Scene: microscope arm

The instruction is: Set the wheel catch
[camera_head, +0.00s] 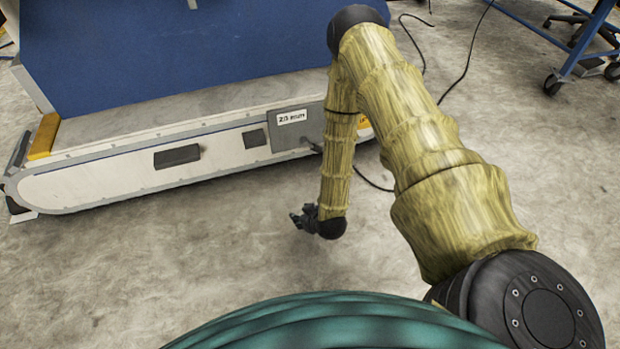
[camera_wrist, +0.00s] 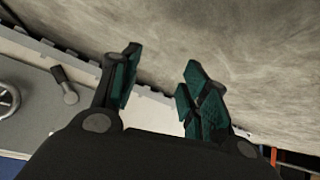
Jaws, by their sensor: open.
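A short dark lever with a round grey end (camera_wrist: 64,86) sits on a pale panel (camera_wrist: 35,75) at the left of the wrist view; it may be the wheel catch. A round metal ring or wheel (camera_wrist: 8,98) is cut off by the left edge beside it. My gripper (camera_wrist: 162,62) is open and empty, its teal-padded fingers apart and to the right of the lever, not touching it. In the head view my gripper (camera_head: 302,217) hangs low over the floor, in front of the white machine base (camera_head: 110,182). The lever cannot be made out surely there.
A grey plate with a white label (camera_head: 291,118) and a dark handle (camera_head: 177,156) are on the base's side. A large blue housing (camera_head: 190,50) stands above. Bare concrete floor (camera_head: 170,265) lies in front. Black cables (camera_head: 455,85) and a blue wheeled frame (camera_head: 575,60) are at the right.

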